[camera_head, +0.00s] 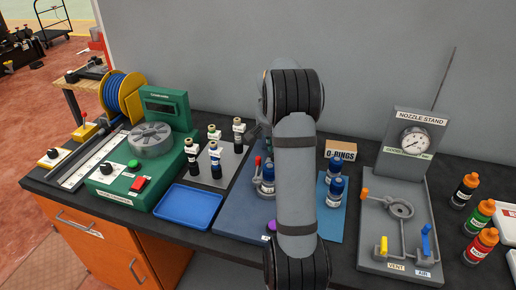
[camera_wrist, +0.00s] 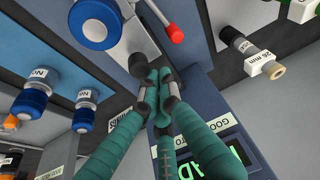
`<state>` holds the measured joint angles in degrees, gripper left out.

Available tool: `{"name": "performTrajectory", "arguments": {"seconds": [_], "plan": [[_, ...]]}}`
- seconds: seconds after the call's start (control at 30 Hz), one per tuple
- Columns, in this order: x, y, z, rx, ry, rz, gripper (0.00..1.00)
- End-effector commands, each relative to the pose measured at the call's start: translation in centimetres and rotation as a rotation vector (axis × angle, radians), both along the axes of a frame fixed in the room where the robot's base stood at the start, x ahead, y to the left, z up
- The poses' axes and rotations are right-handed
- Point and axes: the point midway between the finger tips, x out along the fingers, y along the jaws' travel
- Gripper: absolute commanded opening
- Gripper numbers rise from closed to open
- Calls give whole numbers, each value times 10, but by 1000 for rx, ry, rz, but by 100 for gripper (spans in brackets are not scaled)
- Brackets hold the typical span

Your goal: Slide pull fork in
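In the wrist view, the teal fingers of my gripper (camera_wrist: 157,88) come together at their tips. I see no clear gap and cannot make out anything held between them. A dark round knob (camera_wrist: 137,63) on a grey metal strip (camera_wrist: 137,36) lies just past the tips; whether they touch it is unclear. I cannot say for certain that this is the pull fork. A red-tipped lever (camera_wrist: 172,34) and a blue-and-white capped part (camera_wrist: 95,22) sit beyond.
Blue-capped bottles (camera_head: 335,191) stand right of my arm, near the O-rings box (camera_head: 341,150). The nozzle stand (camera_head: 407,165) is further right. A blue tray (camera_head: 190,207), dark bottles (camera_head: 215,158) and a green machine (camera_head: 143,175) lie left. The bench front (camera_head: 340,262) is partly bare.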

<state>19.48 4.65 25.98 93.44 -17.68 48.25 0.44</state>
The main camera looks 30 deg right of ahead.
Motion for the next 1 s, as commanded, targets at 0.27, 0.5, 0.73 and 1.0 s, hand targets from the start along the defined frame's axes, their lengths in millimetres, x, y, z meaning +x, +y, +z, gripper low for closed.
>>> {"name": "performTrajectory", "arguments": {"seconds": [0.27, 0.5, 0.73, 1.0], "plan": [[-8, -2, -1, 6, 8, -15, 0], [-10, -1, 6, 8, 10, -15, 0], [-17, 7, 47, 5, 5, -12, 0], [-27, 15, 87, 3, 1, -11, 0]]}}
